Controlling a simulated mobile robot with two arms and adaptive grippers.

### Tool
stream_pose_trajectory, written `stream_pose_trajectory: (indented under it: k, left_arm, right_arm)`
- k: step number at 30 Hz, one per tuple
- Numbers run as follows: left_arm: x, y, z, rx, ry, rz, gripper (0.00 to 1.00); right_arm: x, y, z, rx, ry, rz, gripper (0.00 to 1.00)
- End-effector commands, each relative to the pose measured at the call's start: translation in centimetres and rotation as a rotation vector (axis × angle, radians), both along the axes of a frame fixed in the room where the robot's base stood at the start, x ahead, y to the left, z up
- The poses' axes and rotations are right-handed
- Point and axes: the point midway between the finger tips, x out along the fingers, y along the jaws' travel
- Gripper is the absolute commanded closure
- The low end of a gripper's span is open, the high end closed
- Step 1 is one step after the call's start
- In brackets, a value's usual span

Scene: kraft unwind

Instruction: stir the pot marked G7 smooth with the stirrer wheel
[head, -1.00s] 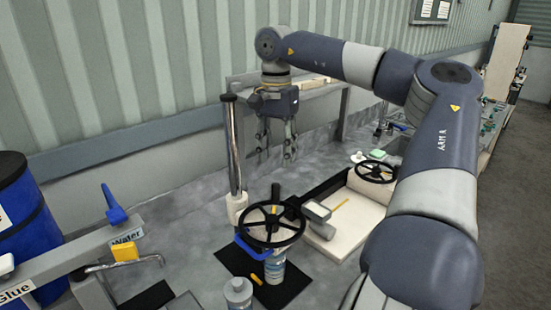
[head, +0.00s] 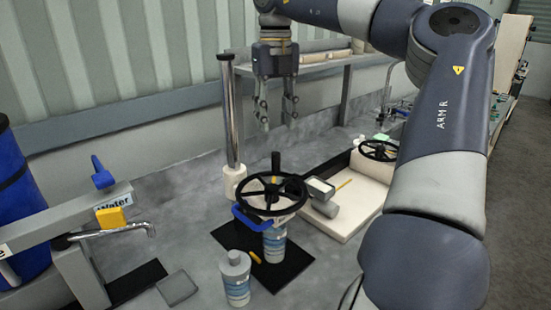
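A black spoked wheel with an upright knob (head: 272,193) sits level above a light pot with a blue label (head: 275,243), on a black mat (head: 300,262). A second capped pot (head: 236,279) stands in front of it to the left. No G7 mark is readable on either. My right gripper (head: 277,122) hangs fingers down behind and above the wheel, apart from it. Its fingers are spread and nothing is between them. My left gripper is not in view.
A chrome post (head: 231,115) stands left of my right gripper. A blue clamp (head: 250,220) is beside the wheel. A grey handheld device (head: 321,196) and a cream tray (head: 350,208) with another black wheel (head: 378,150) lie right. A Water tap (head: 110,225) is left.

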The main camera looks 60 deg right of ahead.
Motion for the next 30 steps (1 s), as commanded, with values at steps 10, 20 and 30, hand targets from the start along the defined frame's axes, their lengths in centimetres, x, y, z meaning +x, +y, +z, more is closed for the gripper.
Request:
stream_pose_trajectory:
  k: [10, 20, 30]
  left_arm:
    - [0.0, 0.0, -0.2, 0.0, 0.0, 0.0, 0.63]
    - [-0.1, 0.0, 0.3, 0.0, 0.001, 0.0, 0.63]
    - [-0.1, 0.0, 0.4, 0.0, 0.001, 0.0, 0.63]
  right_arm:
    - [0.0, 0.1, -3.1, 0.004, -0.001, -0.061, 0.62]
    - [0.0, 0.1, -8.9, 0.003, 0.0, -0.061, 0.62]
    - [0.0, 0.0, -10.8, 0.0, -0.001, -0.062, 0.62]
